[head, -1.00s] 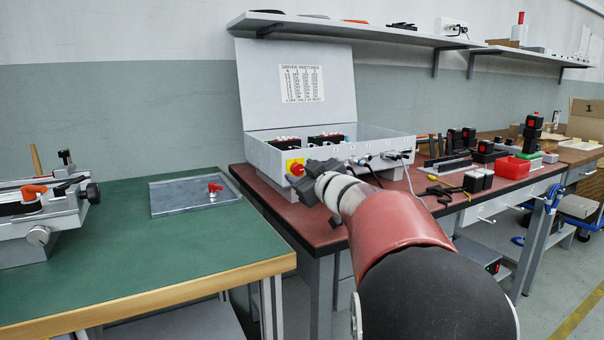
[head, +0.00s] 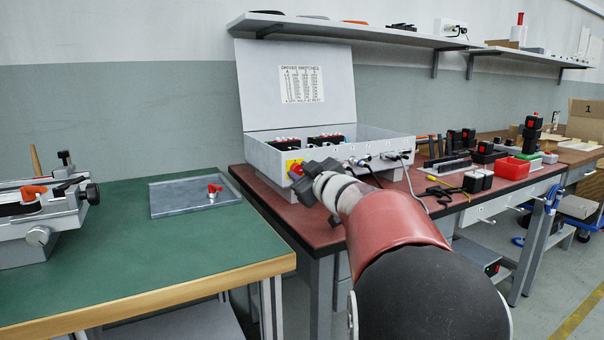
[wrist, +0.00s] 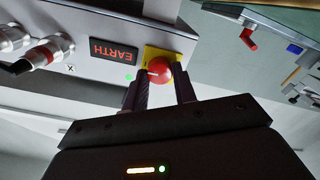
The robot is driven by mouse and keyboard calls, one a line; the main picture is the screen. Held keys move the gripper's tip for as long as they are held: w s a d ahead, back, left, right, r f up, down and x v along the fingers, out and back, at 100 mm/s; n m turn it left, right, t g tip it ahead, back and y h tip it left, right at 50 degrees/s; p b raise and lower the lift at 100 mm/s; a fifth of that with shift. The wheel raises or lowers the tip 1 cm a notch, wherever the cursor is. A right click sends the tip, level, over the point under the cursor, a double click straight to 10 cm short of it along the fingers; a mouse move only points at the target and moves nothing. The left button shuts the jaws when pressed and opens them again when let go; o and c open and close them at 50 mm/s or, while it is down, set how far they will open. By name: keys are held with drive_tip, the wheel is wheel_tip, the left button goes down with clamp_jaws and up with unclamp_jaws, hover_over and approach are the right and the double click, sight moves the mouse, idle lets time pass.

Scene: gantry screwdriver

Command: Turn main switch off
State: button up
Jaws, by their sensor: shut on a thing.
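The main switch is a red knob (wrist: 159,68) on a yellow plate (wrist: 176,56), on the outer wall of the grey control box (head: 375,151). In the wrist view my gripper (wrist: 162,80) has its two dark fingers on either side of the red knob, shut on it. In the head view my gripper (head: 303,178) is at the box's left front corner.
A black EARTH label (wrist: 114,50) and cable connectors (wrist: 45,52) are beside the switch. The box's open lid (head: 295,85) stands behind it. A green table (head: 150,260) with a grey tray (head: 165,200) is at left.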

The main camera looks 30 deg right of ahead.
drive_tip(key=n+b, duration=0.1)
drive_tip(key=n, duration=0.3)
drive_tip(key=shift+f, duration=0.1)
drive_tip(key=n+b, duration=0.1)
drive_tip(key=n, duration=0.4)
drive_tip(key=shift+b, duration=0.35)
drive_tip(key=n+b, duration=0.2)
drive_tip(key=n, duration=0.2)
drive_tip(key=shift+f, duration=0.1)
drive_tip(key=shift+n+b, duration=0.75)
drive_tip(key=shift+n, duration=1.45)
drive_tip(key=o, duration=1)
drive_tip(key=shift+c, duration=0.2)
